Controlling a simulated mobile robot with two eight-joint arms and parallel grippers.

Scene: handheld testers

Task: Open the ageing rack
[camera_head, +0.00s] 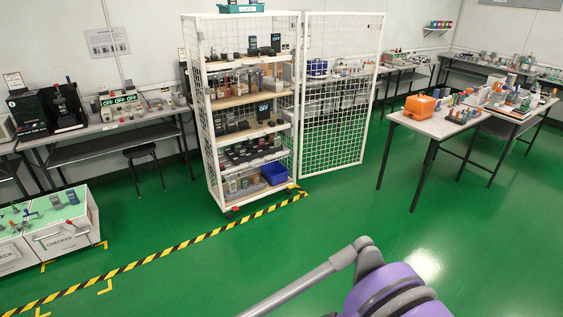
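The ageing rack (211,142) is a tall white frame with mesh sides and several shelves, standing left of centre in the head view. Its mesh door (335,150) is swung out to the right, so the front of the shelves is uncovered. The shelves hold small dark devices and a blue bin (274,173) near the bottom. A purple and grey arm part of mine is at the bottom, well in front of the rack. Neither gripper shows.
A yellow-black floor stripe (188,243) runs from lower left to the rack's foot. A table (425,124) with an orange box stands at right. White cabinets (85,235) stand at left. A stool (141,152) is under the left bench. Green floor before the rack is open.

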